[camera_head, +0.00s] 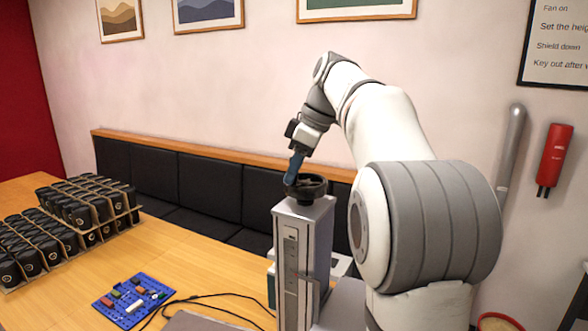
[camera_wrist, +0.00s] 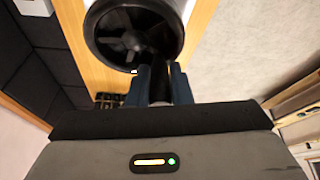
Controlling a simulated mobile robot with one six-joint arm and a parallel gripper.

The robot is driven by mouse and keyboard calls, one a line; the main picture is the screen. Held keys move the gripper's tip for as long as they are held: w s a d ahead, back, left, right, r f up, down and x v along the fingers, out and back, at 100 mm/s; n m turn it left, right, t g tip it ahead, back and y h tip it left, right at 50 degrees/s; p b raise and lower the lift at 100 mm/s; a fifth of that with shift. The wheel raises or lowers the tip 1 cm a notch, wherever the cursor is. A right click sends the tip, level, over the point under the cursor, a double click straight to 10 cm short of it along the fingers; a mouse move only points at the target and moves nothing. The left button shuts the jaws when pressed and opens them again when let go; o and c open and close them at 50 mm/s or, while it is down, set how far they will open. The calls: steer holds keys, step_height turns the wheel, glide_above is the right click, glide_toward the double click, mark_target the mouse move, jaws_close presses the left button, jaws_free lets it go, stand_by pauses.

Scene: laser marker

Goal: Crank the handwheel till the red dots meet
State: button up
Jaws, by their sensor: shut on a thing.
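The black handwheel (camera_head: 306,187) sits on top of the grey upright column (camera_head: 304,245) of the laser marker. My gripper (camera_head: 294,173) reaches down to the wheel's left side from above. In the wrist view, the handwheel (camera_wrist: 132,28) shows as a dark round rim with spokes. My gripper's blue fingers (camera_wrist: 159,82) are shut on a dark upright handle (camera_wrist: 158,85) at the wheel's edge. The red dots are not visible in either view. The marker's work area is mostly hidden behind the column and my arm.
A blue mat (camera_head: 133,300) with small coloured pieces lies on the wooden table (camera_head: 205,262), with a black cable beside it. Trays of black cups (camera_head: 75,213) stand at the left. A black padded bench (camera_head: 210,185) runs along the wall.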

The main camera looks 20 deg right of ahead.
jaws_close()
steer(key=shift+w+m, duration=0.1)
steer(key=shift+m, duration=0.2)
